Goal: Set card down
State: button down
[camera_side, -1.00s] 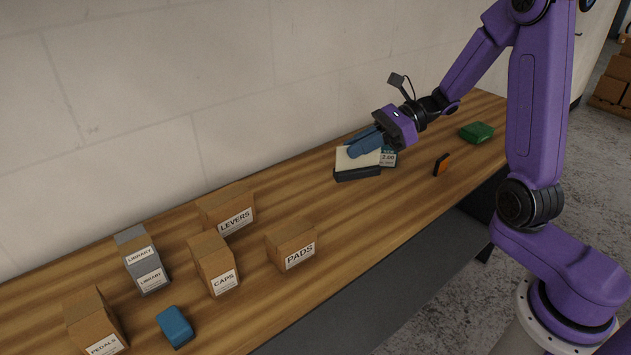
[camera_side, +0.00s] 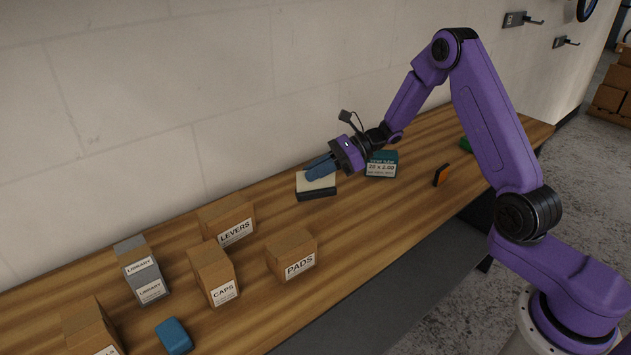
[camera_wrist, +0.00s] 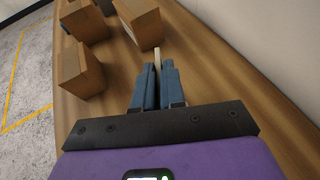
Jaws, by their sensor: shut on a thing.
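The card (camera_side: 318,184) is a flat cream piece with a dark band along its lower edge in the side view. My gripper (camera_side: 312,174) is shut on it, its blue fingers reaching over its upper side. The wrist view shows the card edge-on as a thin pale strip (camera_wrist: 157,58) between the blue fingertips (camera_wrist: 156,72). The card is over the back part of the wooden bench (camera_side: 400,210). I cannot tell whether it touches the wood.
A teal inner-tube box (camera_side: 381,165) stands right of the card, with an orange-and-black item (camera_side: 440,175) beyond. LEVERS (camera_side: 228,222), PADS (camera_side: 292,256) and CAPS (camera_side: 214,274) boxes, a grey LIBRARY box (camera_side: 141,268) and a blue item (camera_side: 173,336) are on the left.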

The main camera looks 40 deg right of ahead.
aim_at(297, 192)
jog(key=shift+w+f, duration=0.1)
jog(key=shift+f, duration=1.5)
jog(key=shift+f, duration=0.15)
jog(key=c, duration=1.2)
grip_release()
